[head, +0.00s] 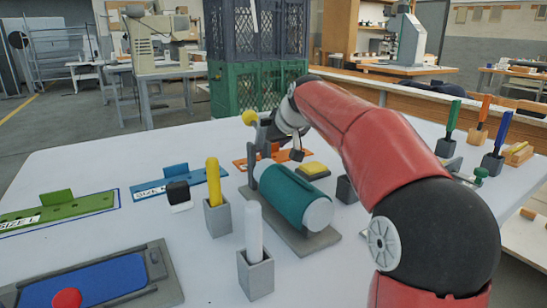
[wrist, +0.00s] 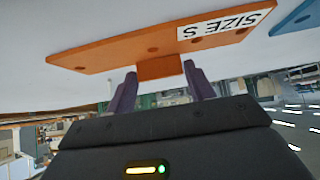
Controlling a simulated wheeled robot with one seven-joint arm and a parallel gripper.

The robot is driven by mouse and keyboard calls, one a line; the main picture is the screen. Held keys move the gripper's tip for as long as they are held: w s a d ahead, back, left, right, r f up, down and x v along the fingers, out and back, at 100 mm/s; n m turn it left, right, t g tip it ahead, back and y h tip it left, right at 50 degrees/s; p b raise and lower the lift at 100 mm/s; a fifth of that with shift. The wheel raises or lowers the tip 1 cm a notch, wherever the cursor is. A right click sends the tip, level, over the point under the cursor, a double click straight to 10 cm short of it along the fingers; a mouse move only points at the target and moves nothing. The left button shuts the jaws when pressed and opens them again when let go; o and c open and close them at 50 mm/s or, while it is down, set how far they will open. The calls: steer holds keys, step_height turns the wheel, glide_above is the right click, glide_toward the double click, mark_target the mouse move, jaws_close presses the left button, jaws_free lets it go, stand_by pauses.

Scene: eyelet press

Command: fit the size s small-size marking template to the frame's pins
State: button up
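The size s template is an orange plate with a raised tab and a white "SIZE S" label. It shows in the wrist view (wrist: 110,55) and behind the teal cylinder in the head view (head: 243,161). My gripper (wrist: 160,70) has its two purple fingers on either side of the tab, close against it, and looks shut on it. In the head view my gripper (head: 283,150) is over the template, partly hidden by my red arm. A grey frame (head: 165,285) around a blue pad lies at the lower left, cut by the picture edge; I cannot make out its pins clearly.
A teal cylinder (head: 290,195) on a grey base stands between the template and the near edge. Holders with a yellow rod (head: 213,183) and a white rod (head: 254,230) stand beside it. Blue (head: 165,187) and green (head: 60,212) templates lie left.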

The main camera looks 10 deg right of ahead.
steer(key=c, duration=0.5)
steer(key=shift+r, duration=0.1)
step_height(320, 180, up, 10)
steer(key=p, duration=0.2)
steer(key=shift+p, duration=0.4)
